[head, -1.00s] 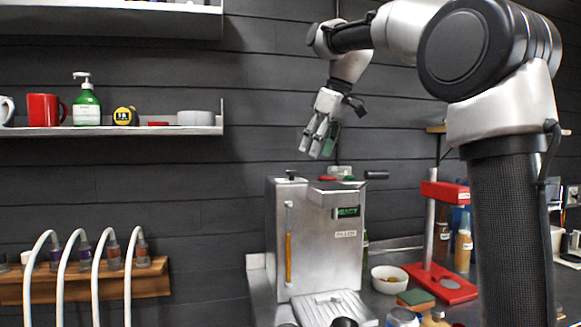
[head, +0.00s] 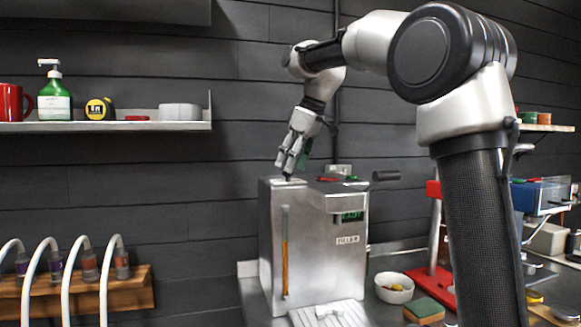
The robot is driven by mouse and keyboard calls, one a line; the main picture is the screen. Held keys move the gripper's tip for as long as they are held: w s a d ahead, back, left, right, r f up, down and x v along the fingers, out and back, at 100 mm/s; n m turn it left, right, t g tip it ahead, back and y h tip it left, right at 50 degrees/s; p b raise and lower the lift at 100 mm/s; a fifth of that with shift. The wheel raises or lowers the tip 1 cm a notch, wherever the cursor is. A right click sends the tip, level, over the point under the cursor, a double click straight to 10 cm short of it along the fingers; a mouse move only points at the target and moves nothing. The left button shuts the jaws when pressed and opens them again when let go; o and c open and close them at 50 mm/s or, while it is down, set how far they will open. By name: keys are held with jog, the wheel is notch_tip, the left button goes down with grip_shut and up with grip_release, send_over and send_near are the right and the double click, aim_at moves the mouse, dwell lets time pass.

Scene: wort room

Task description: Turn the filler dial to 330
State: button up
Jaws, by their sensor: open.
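The filler (head: 318,245) is a silver box on the steel counter. It has a green-lit display (head: 352,215), a label plate below it and an upright sight tube with an amber column on its front. A small dark knob, likely the dial, sits on the left of its top; my gripper now covers most of it, and its setting cannot be read. My gripper (head: 288,172) points down at the filler's top left, fingers open around or just above the knob. I cannot tell whether they touch it.
A red and a green button (head: 340,178) and a black handle (head: 386,176) are at the filler's top right. A white bowl (head: 394,287), a sponge (head: 424,309) and a red stand (head: 432,278) are to the right. A wall shelf (head: 180,126) hangs at left.

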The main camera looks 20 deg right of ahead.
jog(key=shift+x, duration=0.85)
jog(key=c, duration=1)
